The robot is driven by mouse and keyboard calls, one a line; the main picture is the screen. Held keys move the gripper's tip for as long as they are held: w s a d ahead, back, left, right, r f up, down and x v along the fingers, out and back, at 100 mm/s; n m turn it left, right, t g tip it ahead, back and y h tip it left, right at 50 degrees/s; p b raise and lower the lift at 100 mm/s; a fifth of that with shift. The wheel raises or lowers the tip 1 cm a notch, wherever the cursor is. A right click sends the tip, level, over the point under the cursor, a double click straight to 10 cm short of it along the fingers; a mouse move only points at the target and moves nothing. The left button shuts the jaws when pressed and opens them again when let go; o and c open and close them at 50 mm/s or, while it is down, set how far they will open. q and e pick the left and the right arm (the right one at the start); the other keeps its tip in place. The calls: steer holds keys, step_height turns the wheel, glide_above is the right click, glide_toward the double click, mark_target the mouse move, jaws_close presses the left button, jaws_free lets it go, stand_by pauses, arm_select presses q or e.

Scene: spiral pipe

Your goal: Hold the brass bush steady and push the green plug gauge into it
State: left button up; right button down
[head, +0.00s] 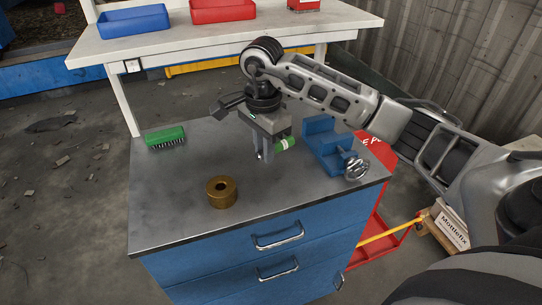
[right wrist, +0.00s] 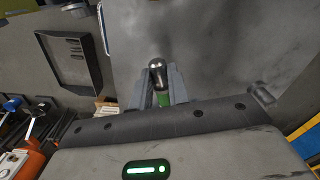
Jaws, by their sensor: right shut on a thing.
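The brass bush (head: 223,200) stands upright on the steel bench top, with its dark bore facing up. My right gripper (head: 264,154) is behind and to the right of the bush, apart from it, with its fingers pointing down. It is shut on the green plug gauge (head: 286,143), whose green end with a pale band sticks out to the right of the fingers. In the right wrist view the gauge's rounded metal end (right wrist: 158,72) and a bit of green show between the two fingers (right wrist: 160,88). The bush is not seen there. My left gripper is not in view.
A green brush (head: 165,136) lies at the bench's back left. A blue vise (head: 325,143) with a metal handle stands to the right of my gripper. The bench top (head: 165,205) around the bush is clear. A white table (head: 175,48) with bins is behind.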

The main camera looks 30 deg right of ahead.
steer(key=s+a+r, duration=0.5)
steer(key=a+r, duration=0.1)
steer(key=a, duration=0.3)
steer(key=shift+a+b, duration=0.15)
steer(key=shift+b, duration=0.25)
